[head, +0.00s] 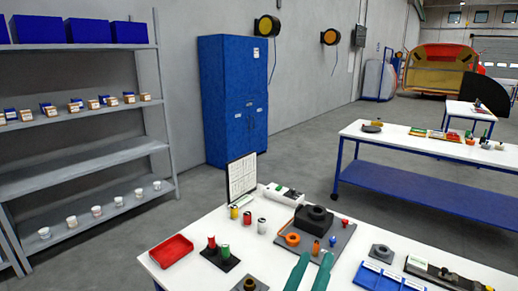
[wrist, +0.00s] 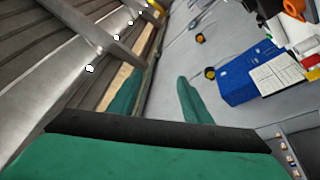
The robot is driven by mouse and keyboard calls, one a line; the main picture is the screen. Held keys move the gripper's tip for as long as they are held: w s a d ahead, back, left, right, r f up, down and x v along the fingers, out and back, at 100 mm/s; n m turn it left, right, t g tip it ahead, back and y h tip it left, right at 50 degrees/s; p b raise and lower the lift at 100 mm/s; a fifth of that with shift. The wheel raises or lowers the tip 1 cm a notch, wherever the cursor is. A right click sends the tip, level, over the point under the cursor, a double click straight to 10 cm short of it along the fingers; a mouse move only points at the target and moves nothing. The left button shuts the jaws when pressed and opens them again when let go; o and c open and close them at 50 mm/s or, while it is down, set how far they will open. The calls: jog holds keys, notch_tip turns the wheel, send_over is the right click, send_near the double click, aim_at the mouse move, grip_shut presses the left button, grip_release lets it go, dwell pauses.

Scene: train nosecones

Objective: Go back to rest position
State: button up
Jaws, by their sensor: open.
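My gripper (head: 311,259) shows at the bottom edge of the head view as two teal fingers, apart and empty, over the near white table (head: 220,225). In the wrist view my gripper (wrist: 162,80) has its two teal fingers spread, with nothing between them. The wrist view is tilted and looks out over the room, with ceiling beams at left and the blue cabinet (wrist: 243,84) at right. Most of my arm is out of the head view.
The near table carries a red tray (head: 172,250), a dark stand with red and green pieces (head: 220,255), a grey plate (head: 341,241) with black and orange parts, and a blue tray (head: 375,277). A grey shelf (head: 95,160) stands left. Floor is open beyond.

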jog(key=s+a+f+n+y, duration=0.3)
jog(key=s+f+y, duration=0.25)
jog(key=f, duration=0.55)
jog(key=s+a+f+n+y, duration=0.3)
jog(key=s+f+y, duration=0.3)
jog(key=f, duration=0.5)
jog(key=s+a+f+m+g, duration=0.1)
jog(key=s+a+f+m, duration=0.1)
jog(key=s, duration=0.6)
jog(key=s+a+f+m+g, duration=0.1)
jog(key=s+a+f+m, duration=0.1)
jog(key=s, duration=0.6)
jog(key=s+a+f+m+g, duration=0.1)
jog(key=s+a+f+m, duration=0.1)
jog(key=s, duration=0.6)
jog(key=shift+s+f+m, duration=0.15)
jog(key=shift+f+m, duration=0.25)
jog(key=shift+f, duration=0.5)
